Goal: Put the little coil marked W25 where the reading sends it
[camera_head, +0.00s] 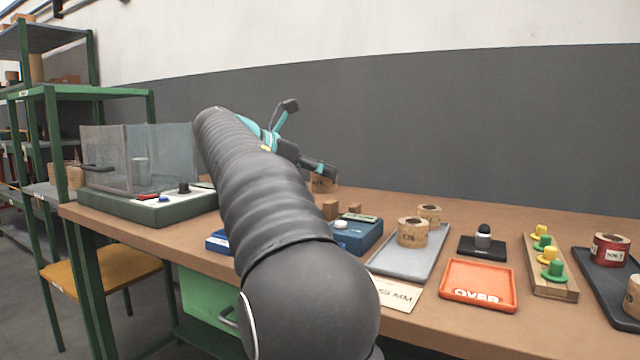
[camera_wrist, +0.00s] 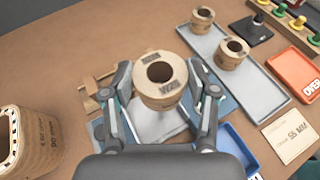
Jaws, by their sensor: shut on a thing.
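The little tan coil (camera_wrist: 152,93) is upright between the two fingers of my gripper (camera_wrist: 167,78) in the wrist view. Its side label seems to read W25, upside down or blurred in part. My gripper is shut on it, above a pale plate on a blue instrument (camera_wrist: 228,104). The blue instrument (camera_head: 366,236) has a small display, too small to read. An orange tray marked OVER (camera_head: 478,268) lies at the right.
A grey tray (camera_head: 385,264) holds two tan coils. A card (camera_head: 398,296) with a MM figure lies before it. A large coil (camera_wrist: 40,150) stands near my gripper. Wooden blocks (camera_head: 330,209), a peg board (camera_head: 560,283), a dark tray (camera_head: 588,262) and a clear-walled tester (camera_head: 150,210) share the table.

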